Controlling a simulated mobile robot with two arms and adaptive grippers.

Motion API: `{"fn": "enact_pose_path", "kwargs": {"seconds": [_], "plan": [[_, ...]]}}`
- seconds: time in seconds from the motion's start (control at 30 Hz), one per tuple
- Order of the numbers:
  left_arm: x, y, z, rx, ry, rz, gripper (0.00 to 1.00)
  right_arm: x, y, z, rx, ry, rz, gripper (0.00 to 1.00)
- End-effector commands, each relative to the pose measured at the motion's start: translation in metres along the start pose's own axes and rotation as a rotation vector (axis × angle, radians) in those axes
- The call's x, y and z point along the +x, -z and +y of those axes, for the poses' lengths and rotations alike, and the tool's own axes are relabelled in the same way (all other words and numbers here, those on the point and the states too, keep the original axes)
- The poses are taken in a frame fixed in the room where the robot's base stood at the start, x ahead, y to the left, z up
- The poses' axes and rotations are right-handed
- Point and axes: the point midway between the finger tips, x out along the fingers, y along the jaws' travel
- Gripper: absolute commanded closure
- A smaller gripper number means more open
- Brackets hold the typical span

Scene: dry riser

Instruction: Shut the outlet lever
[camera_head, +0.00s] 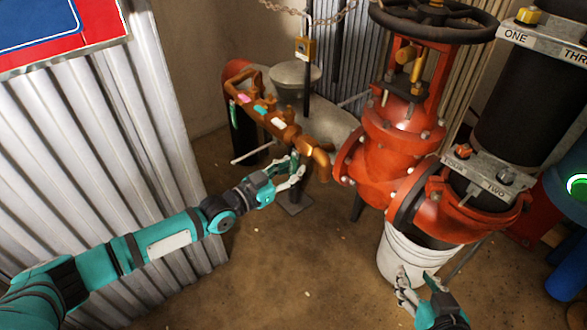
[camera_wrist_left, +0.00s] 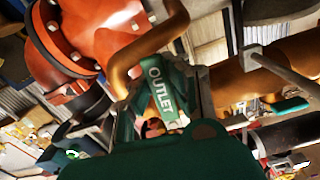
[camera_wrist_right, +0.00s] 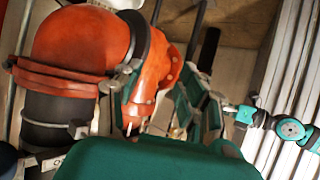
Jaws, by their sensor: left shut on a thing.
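The outlet lever (camera_wrist_left: 160,88) is a green handle marked OUTLET, seen close up in the left wrist view beside a bent copper pipe (camera_wrist_left: 150,45). My left gripper (camera_head: 297,172) is shut on it, with a finger on either side. In the head view the gripper mostly hides the lever, at the near end of the copper pipe assembly (camera_head: 280,128). My right gripper (camera_head: 416,283) looks open and empty, low in front of the white bucket. Its fingers also show in the right wrist view, away from the lever.
A red valve body (camera_head: 388,150) with a black handwheel (camera_head: 435,18) stands right of the copper pipes. A white bucket (camera_head: 408,255) sits under the red outlet flange. A corrugated metal panel (camera_head: 105,110) is at left. The floor between is mostly clear.

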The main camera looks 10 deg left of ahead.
Motion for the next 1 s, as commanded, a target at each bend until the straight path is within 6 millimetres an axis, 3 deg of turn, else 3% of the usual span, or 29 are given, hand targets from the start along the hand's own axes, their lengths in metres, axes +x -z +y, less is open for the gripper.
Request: {"fn": "enact_pose_path", "kwargs": {"seconds": [0.57, 0.8, 1.0], "plan": [[-0.002, -0.002, 0.001, -0.007, -0.001, -0.004, 1.00, 0.000, 0.000, 0.000, 0.000, 0.000, -0.002, 0.60], [-0.002, -0.003, 0.007, -0.115, -0.001, -0.007, 1.00, -0.009, -0.026, 0.004, 0.001, -0.010, -0.145, 0.60], [-0.003, -0.004, 0.008, -0.129, -0.001, -0.009, 1.00, -0.009, -0.029, 0.005, 0.001, -0.010, -0.157, 0.60]]}}
